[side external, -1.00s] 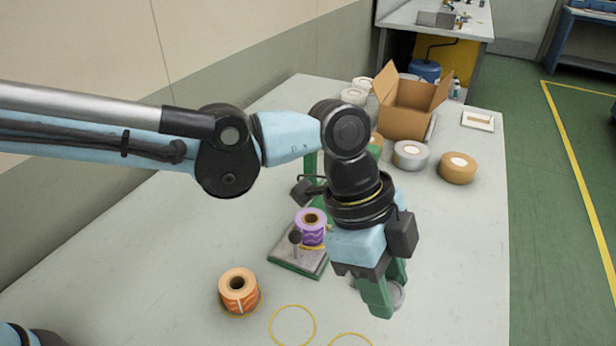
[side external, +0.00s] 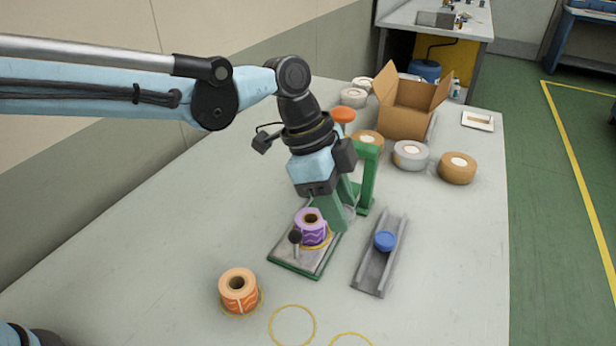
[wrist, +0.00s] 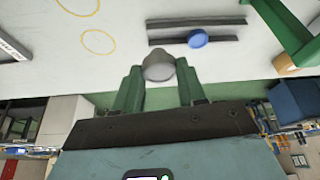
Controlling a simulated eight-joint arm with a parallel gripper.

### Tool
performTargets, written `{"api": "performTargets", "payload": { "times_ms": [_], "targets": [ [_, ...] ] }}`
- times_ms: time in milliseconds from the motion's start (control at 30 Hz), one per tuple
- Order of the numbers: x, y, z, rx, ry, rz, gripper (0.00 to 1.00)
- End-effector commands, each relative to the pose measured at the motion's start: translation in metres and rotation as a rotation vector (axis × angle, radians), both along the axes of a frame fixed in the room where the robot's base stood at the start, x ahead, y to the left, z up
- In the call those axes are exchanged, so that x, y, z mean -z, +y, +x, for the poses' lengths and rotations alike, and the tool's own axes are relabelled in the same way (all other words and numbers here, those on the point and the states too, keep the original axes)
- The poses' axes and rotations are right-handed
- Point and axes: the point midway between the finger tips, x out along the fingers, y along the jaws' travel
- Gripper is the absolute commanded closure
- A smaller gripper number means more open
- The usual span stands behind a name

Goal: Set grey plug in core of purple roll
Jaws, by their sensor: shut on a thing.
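The purple roll (side external: 311,231) stands upright on a grey plate with a green edge, its dark core opening facing up. My gripper (side external: 346,222) is just right of and behind the roll in the side view. In the wrist view my gripper (wrist: 160,80) is shut on the grey plug (wrist: 158,66), which sits between the green fingertips. In the side view the plug is mostly hidden by the fingers. The purple roll is not clearly seen in the wrist view.
A blue plug (side external: 384,240) lies in a grey channel (side external: 373,270) at right. An orange roll (side external: 239,291) stands front left near empty yellow rings (side external: 293,326). A green post (side external: 368,180) stands behind my gripper. Tape rolls and an open carton (side external: 408,108) are farther back.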

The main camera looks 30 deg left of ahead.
Motion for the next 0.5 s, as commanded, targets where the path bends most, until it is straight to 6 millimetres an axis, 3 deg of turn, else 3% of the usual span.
{"api": "performTargets", "payload": {
  "times_ms": [33, 200, 333, 500],
  "targets": [
    [-0.001, 0.017, 0.013, -0.038, 0.0, 0.0, 0.82],
    [-0.002, 0.056, 0.037, -0.116, 0.0, 0.0, 0.82],
    [-0.002, 0.07, 0.044, -0.142, 0.0, 0.001, 0.82],
    [0.006, 0.074, 0.046, -0.148, 0.001, 0.001, 0.82]
  ]
}}
